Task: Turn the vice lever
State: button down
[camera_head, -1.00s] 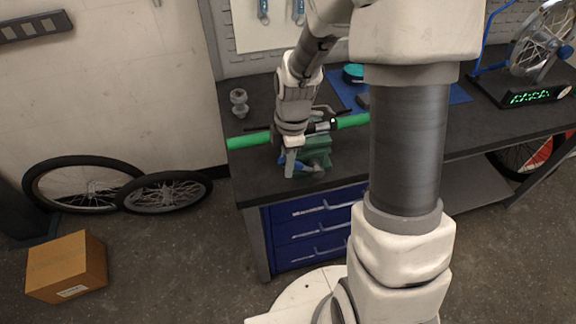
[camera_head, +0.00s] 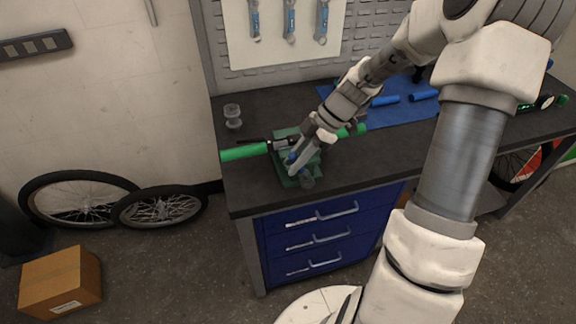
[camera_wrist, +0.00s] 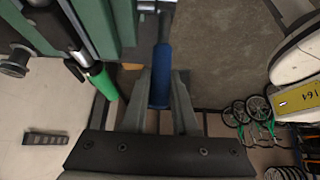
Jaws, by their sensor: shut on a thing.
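The green vice (camera_head: 285,133) is on the front left part of the dark workbench, and its body fills the upper left of the wrist view (camera_wrist: 92,22). The lever has a blue grip (camera_wrist: 161,75) on a dark rod and stands beside the vice body. My gripper (camera_wrist: 161,92) is shut on this blue grip, with one finger on each side. In the head view my gripper (camera_head: 298,160) comes down to the vice from the upper right and hides most of the lever. A green tube (camera_head: 245,153) lies across the vice.
A grey metal part (camera_head: 232,115) stands behind the tube. A blue mat (camera_head: 400,112) with blue rolls lies to the right. Bench front between vice and mat is clear. Wheels (camera_head: 80,198) and a cardboard box (camera_head: 60,282) are on the floor at left.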

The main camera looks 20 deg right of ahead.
jog(key=shift+d+r+y+b, duration=0.2)
jog(key=shift+d+y+b, duration=0.3)
jog(key=shift+d+y, duration=0.7)
jog(key=shift+d+r+y+b, duration=0.15)
jog(key=shift+d+y+b, duration=0.55)
jog(key=shift+d+y, duration=0.7)
jog(key=shift+a, duration=0.1)
jog(key=c, duration=0.9)
grip_release()
jog(key=shift+o, duration=1.1)
jog(key=v, duration=1.7)
jog(key=shift+d+f, duration=0.2)
jog(key=shift+d, duration=0.15)
jog(key=shift+c, duration=0.2)
